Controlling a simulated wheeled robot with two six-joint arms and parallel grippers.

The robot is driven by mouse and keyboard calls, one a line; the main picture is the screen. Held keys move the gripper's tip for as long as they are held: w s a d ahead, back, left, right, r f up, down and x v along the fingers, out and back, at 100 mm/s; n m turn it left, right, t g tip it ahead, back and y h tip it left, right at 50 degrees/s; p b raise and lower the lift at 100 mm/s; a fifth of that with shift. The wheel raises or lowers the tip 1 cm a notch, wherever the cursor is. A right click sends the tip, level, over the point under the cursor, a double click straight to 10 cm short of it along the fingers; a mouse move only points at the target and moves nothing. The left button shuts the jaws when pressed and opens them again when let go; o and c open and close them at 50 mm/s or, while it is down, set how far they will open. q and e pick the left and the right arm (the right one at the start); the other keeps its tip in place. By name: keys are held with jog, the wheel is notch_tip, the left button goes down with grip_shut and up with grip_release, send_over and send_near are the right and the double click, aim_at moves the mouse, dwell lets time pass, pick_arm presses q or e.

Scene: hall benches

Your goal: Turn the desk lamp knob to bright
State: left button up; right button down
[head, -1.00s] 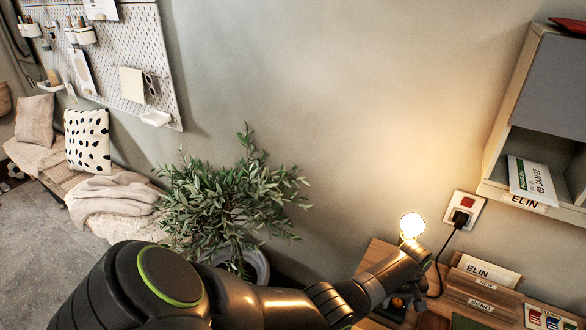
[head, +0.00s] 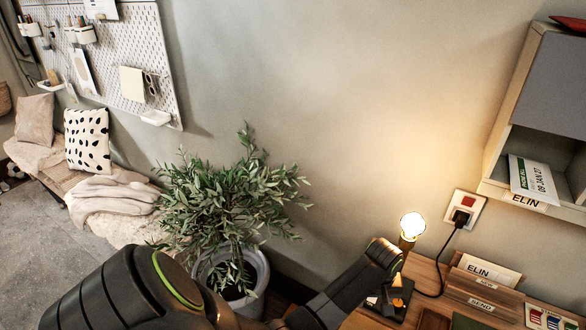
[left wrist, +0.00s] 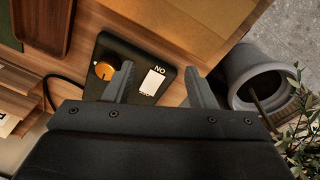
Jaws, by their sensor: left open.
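The desk lamp has a lit bulb (head: 412,226) on a short stem, standing by the wall at the left end of the desk. Its dark base (left wrist: 135,60) carries a round orange knob (left wrist: 104,71) and a white plate (left wrist: 152,82) in the left wrist view. The knob also shows small in the head view (head: 397,281). My left gripper (left wrist: 157,75) is open and empty, over the base. The knob is just left of one finger, outside the jaws. Whether that finger touches the base cannot be told. My right gripper is not in view.
A black plug (head: 460,218) with a cable sits in the wall socket right of the lamp. A wooden desk (head: 428,272) holds an ELIN card (head: 487,271). A potted plant (head: 232,205) stands left of the desk, and a wall cubby (head: 545,140) hangs above right.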

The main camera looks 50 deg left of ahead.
pick_arm(q)
jog(key=s+a+f+m+t+y, duration=0.1)
jog(key=s+a+m, duration=0.15)
jog(key=s, duration=0.55)
jog(key=s+a+f+m, duration=0.1)
jog(key=s+a, duration=0.3)
jog(key=s, duration=0.5)
jog(key=s+a+f+m, duration=0.1)
jog(key=s+f+m, duration=0.1)
jog(key=s+f, duration=0.2)
jog(key=shift+a+f+b, duration=0.4)
jog(key=shift+f, duration=0.5)
